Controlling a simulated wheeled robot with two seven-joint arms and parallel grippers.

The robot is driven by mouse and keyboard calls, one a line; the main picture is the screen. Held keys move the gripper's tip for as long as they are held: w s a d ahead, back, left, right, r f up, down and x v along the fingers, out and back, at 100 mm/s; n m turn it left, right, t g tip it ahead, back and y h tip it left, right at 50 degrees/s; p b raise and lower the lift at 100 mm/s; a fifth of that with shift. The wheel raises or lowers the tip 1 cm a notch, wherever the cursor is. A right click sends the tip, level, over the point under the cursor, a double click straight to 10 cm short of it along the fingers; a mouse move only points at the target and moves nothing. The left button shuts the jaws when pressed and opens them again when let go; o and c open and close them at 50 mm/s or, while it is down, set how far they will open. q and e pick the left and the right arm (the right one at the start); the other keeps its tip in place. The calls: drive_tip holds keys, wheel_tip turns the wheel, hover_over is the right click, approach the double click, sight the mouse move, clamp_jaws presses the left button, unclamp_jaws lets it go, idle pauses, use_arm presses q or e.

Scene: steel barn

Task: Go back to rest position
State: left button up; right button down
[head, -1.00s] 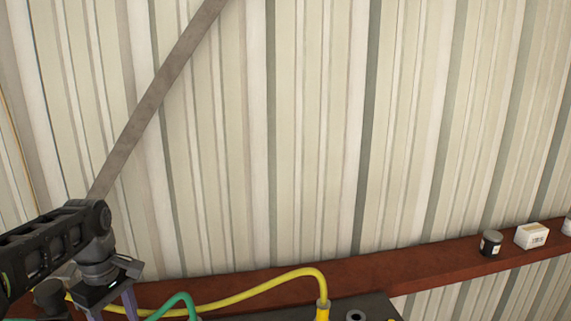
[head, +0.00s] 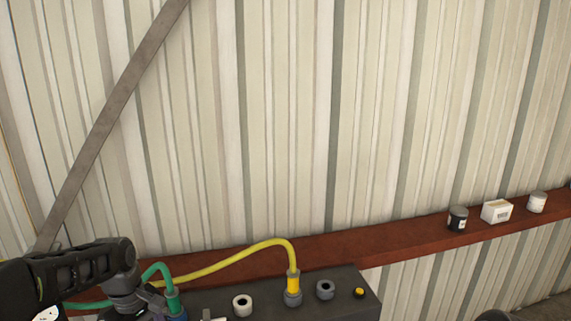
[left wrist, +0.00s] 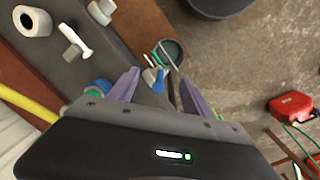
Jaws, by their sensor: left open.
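My left arm (head: 80,268) comes in from the left in the head view, its wrist low beside the dark box. The purple fingers of my left gripper (left wrist: 160,92) show in the left wrist view, spread apart with nothing held between them. The fingertips are out of the head view. The dark box (head: 345,285) carries a yellow plug (head: 293,285) on a yellow cable and a green plug (head: 172,301) on a green cable. My right gripper cannot be made out.
The box also has a white ring socket (head: 242,304), a grey socket (head: 325,289) and a yellow button (head: 359,292). A red-brown beam (head: 410,236) bears a dark can (head: 457,218) and white box (head: 496,211). A tool container (left wrist: 172,52) and red case (left wrist: 291,106) are below.

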use_arm(q)
drive_tip(key=s+d+f+m+h+b, duration=0.1)
drive_tip(key=s+d+f+m, duration=0.1)
drive_tip(key=d+f, duration=0.45)
drive_tip(key=s+d+f+m+b, duration=0.1)
drive_tip(key=d+f+m+b, duration=0.15)
drive_tip(key=f, duration=0.75)
drive_tip(key=s+d+f+m+h+b, duration=0.1)
drive_tip(key=s+d+f, duration=0.1)
drive_tip(key=d+f, duration=0.55)
drive_tip(key=s+d+f+m+b, duration=0.1)
drive_tip(key=s+d+f+m, duration=0.1)
drive_tip(key=s+d+f, duration=0.2)
drive_tip(key=s+d+f+m+h+b, duration=0.1)
drive_tip(key=s+d+f, duration=0.3)
drive_tip(key=s+f, duration=0.6)
drive_tip(key=shift+s+d+f+m+b, duration=0.3)
drive_tip(key=shift+s+m+b, duration=0.4)
drive_tip(key=shift+s, duration=0.45)
